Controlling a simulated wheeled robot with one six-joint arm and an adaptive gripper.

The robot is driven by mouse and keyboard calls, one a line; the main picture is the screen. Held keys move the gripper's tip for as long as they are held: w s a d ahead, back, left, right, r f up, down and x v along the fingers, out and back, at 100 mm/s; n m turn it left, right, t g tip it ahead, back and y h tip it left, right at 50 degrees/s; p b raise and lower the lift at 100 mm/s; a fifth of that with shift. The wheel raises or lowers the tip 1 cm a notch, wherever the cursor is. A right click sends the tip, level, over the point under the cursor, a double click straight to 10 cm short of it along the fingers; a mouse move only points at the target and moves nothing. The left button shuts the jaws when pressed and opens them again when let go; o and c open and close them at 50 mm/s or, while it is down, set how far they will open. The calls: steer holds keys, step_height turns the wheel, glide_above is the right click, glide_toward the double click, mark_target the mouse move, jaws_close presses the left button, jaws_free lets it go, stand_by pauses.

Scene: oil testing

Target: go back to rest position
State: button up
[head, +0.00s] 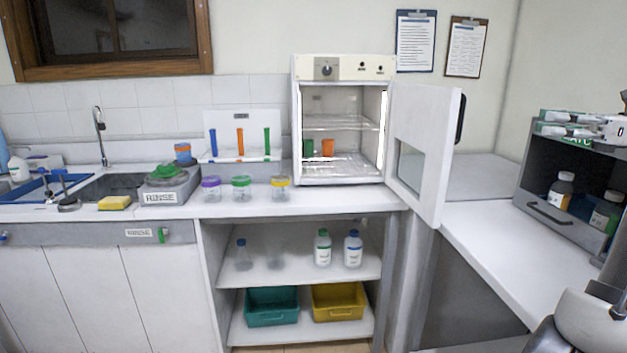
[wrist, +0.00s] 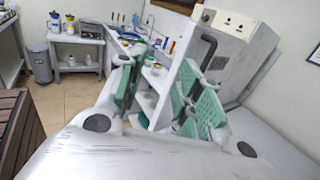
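My gripper (wrist: 160,82) shows in the wrist view with its two green-padded fingers spread apart and nothing between them. It is open. A green cup (head: 308,147) and an orange cup (head: 327,147) stand inside. The oven also shows beyond the right finger in the wrist view (wrist: 232,24).
The right counter (head: 505,235) is mostly clear, with a dark cabinet (head: 545,212) holding bottles at its far side. The open door juts out over the counter corner.

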step_height(320, 180, down, 11)
steer(key=s+d+n+h, duration=0.1)
steer(key=s+n+h, duration=0.1)
steer(key=h, duration=0.3)
steer(key=s+a+f+n+g+h, duration=0.3)
steer(key=s+a+f+n+g, duration=0.1)
steer(key=s+a+f+n, duration=0.15)
steer(key=s+a+r+n+h, duration=0.2)
steer(key=s+a+n+h, duration=0.5)
steer(key=s+a+n, duration=0.6)
steer(key=shift+s+a+n+g+h, duration=0.3)
steer(key=shift+a+n, duration=0.65)
steer(key=shift+n, duration=0.8)
